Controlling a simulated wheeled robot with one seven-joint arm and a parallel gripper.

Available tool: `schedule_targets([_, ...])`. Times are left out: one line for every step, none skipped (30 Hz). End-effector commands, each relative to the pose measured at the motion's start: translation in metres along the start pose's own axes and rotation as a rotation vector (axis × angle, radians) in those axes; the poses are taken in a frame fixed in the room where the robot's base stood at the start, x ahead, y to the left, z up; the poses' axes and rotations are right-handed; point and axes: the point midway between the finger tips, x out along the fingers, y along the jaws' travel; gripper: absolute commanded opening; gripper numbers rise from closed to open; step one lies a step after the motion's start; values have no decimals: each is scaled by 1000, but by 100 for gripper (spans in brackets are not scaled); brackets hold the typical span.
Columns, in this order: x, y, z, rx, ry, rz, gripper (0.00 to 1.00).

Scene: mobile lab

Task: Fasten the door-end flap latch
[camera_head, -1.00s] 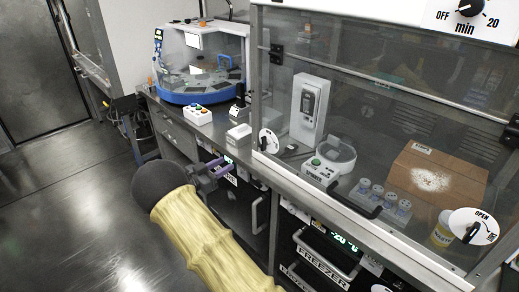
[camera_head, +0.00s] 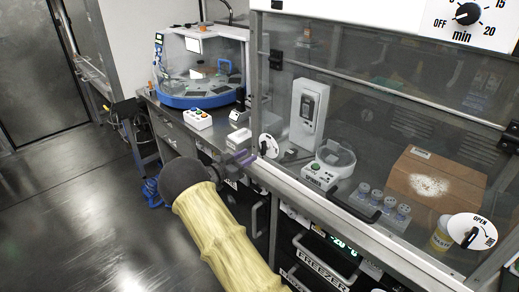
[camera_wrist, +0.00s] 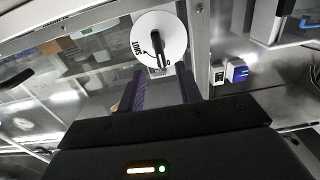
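Two white round latch dials with black handles sit on the clear-fronted cabinet. The left dial (camera_head: 268,146), nearer the room's door, is at the lower left corner of the front. The right dial (camera_head: 472,231), marked OPEN, is at the lower right. My gripper (camera_head: 246,159) is just left of and below the left dial. In the wrist view a dial (camera_wrist: 150,24) is ahead of my gripper (camera_wrist: 160,84), with its black handle slanting down toward the gap. The purple fingers stand apart with nothing between them; I see no contact with the handle.
Behind the clear front are a cardboard box (camera_head: 433,184), several lidded vials and a small spinner (camera_head: 329,166). A black handle (camera_head: 355,208) crosses the front's lower edge. Freezer drawers are below. A blue-based machine (camera_head: 200,80) stands on the left bench; floor at left is open.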

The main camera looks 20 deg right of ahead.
Motion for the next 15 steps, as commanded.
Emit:
schedule_targets([10, 1, 0, 0, 0, 2, 35])
schedule_targets([15, 1, -1, 0, 1, 2, 35])
schedule_targets([22, 0, -1, 0, 1, 2, 35])
schedule_targets([27, 0, -1, 0, 0, 1, 35])
schedule_targets([33, 0, -1, 0, 1, 1, 35])
schedule_targets([40, 1, -1, 0, 2, 2, 35])
schedule_targets([45, 0, 0, 0, 1, 1, 35])
schedule_targets([49, 0, 0, 0, 0, 0, 35])
schedule_targets([54, 0, -1, 1, 1, 1, 35])
schedule_targets([58, 0, -1, 1, 1, 1, 35])
schedule_targets([61, 0, 0, 1, 0, 1, 35])
schedule_targets([65, 0, 0, 1, 0, 0, 35])
schedule_targets([66, 0, 0, 0, 0, -1, 35])
schedule_targets([68, 0, 0, 0, 0, -1, 35])
schedule_targets([69, 0, 0, 0, 0, -1, 35])
